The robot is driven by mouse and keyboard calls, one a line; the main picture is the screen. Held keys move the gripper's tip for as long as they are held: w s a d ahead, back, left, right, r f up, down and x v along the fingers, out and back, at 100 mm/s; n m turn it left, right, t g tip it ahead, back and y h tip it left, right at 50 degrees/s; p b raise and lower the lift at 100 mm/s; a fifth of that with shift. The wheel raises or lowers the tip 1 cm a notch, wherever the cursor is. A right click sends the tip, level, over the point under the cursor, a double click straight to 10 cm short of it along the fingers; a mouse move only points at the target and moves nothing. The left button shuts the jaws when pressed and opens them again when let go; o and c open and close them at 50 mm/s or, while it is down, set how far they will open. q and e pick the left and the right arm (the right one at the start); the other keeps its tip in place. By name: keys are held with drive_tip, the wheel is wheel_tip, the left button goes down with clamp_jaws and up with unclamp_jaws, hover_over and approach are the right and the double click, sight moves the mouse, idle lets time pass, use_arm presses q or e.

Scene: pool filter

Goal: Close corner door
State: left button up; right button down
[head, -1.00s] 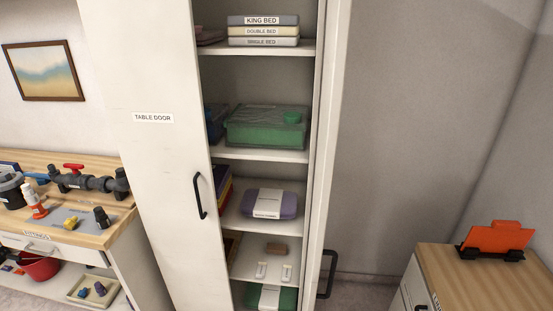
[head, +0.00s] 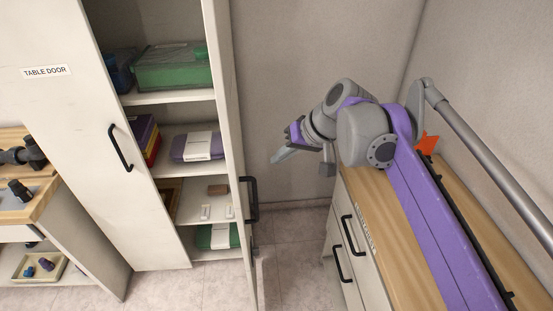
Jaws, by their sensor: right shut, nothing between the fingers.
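The tall white cabinet's right-hand door (head: 238,130), which I take to be the corner door, stands open and shows nearly edge-on. Its black handle (head: 250,199) is on the side facing right; no label on this door shows. The left-hand door (head: 75,115) bears the label TABLE DOOR and has its own black handle (head: 120,148); it covers the left part of the cabinet. My right gripper (head: 280,156) is shut and empty, right of the open door and above its handle, apart from it in the picture. My left gripper is not in view.
Cabinet shelves hold a green box (head: 170,72), a purple case (head: 197,146) and other items. A wood-topped drawer unit (head: 385,240) stands at right under my right arm, an orange object (head: 427,143) on it. A workbench (head: 40,205) is at left. Tiled floor lies between.

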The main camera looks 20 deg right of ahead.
drive_tip(key=w+a+f, duration=0.4)
drive_tip(key=a+f, duration=0.2)
drive_tip(key=shift+w+a, duration=0.25)
drive_tip(key=shift+w, duration=0.1)
drive_tip(key=shift+a, duration=0.1)
